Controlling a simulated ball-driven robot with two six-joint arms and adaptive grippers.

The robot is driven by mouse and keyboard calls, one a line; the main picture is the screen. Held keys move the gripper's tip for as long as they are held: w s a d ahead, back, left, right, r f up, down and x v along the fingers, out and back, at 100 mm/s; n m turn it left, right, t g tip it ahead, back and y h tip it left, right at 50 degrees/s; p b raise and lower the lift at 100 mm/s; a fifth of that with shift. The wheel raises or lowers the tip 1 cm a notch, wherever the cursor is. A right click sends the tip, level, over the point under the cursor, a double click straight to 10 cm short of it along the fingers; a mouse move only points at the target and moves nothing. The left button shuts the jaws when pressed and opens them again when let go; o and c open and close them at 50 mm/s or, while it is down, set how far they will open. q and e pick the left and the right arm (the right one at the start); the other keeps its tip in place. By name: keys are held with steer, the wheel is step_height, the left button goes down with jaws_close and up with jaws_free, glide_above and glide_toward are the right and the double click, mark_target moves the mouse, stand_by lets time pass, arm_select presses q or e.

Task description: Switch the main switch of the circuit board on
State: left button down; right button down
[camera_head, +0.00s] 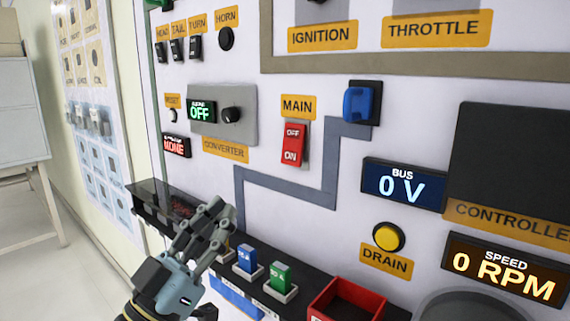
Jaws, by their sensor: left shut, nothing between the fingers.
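The main switch (293,144) is a red rocker in the middle of the board, under the orange MAIN label (298,107). It has OFF printed at its top and ON at its bottom; I cannot tell for sure which end is pressed in. The circuit board (340,95) is a white upright panel. My left gripper (220,212) is shut and empty. It shows below and to the left of the switch, in front of the dark shelf, apart from the switch. My right gripper is not in view.
A blue connector (358,104) sits right of the switch. The BUS display (403,184) reads 0 V. The converter knob (231,115) is to the left. Below, a dark shelf holds a blue block (247,259), a green block (281,275) and a red tray (322,300).

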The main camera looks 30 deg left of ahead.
arm_select(q)
steer(key=p, duration=0.2)
glide_toward(295, 142)
step_height(295, 142, up, 4)
steer(key=w, duration=0.2)
steer(key=w+f, duration=0.1)
steer(key=w, duration=0.1)
steer(key=shift+d, duration=0.1)
